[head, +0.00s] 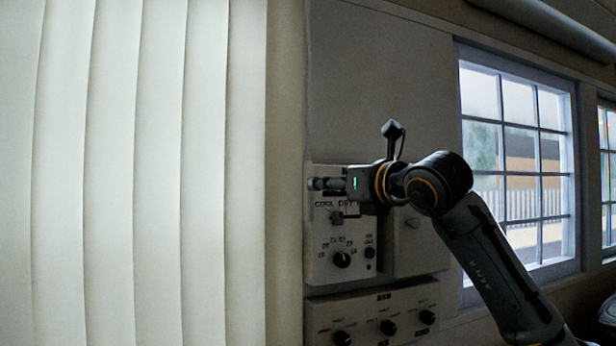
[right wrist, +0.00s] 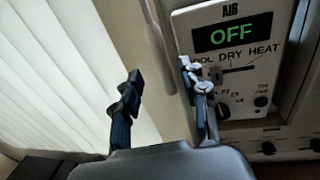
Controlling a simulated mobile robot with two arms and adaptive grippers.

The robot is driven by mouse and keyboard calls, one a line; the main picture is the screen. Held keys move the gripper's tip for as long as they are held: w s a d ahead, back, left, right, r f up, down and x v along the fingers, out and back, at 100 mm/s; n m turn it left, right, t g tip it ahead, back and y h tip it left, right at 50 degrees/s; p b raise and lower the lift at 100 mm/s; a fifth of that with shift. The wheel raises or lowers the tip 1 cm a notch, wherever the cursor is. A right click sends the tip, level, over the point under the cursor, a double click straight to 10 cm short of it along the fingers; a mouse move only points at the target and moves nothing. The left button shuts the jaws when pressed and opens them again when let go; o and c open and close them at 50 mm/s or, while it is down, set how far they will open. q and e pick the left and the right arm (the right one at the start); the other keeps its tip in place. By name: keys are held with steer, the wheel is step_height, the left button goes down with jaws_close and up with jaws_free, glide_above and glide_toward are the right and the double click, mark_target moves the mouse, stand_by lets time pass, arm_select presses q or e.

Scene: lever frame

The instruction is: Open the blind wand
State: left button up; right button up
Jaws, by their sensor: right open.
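The vertical blind (head: 155,170) has broad pale slats and fills the left of the head view; it also shows at the left of the right wrist view (right wrist: 60,75). A narrow pale upright strip (right wrist: 156,45) looks like the blind wand, though I cannot be sure; it shows beyond the gap between my right fingers. I cannot pick out the wand in the head view. My right gripper (head: 322,184) is open beside the blind's right edge, in front of the wall panel. Its two dark fingers (right wrist: 160,80) are spread with nothing gripped between them. My left gripper is out of view.
A control panel (head: 325,262) with knobs and slider is on the wall just behind my right gripper; its display (right wrist: 233,32) reads OFF. Another knobbed panel (head: 372,312) is below. A window (head: 520,150) is at the right.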

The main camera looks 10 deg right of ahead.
steer(key=p+x, duration=0.2)
steer(key=x, duration=0.5)
steer(key=shift+w+p, duration=0.15)
steer(key=shift+p, duration=0.15)
steer(key=shift+w+a, duration=0.15)
steer(key=shift+w, duration=0.05)
steer(key=shift+w+f, duration=0.15)
steer(key=shift+w, duration=0.05)
steer(key=shift+s, duration=0.1)
steer(key=shift+c, duration=0.7)
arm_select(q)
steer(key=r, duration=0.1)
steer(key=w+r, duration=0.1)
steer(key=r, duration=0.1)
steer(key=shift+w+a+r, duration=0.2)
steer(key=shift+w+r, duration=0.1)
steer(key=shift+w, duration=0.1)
arm_select(e)
jaws_close()
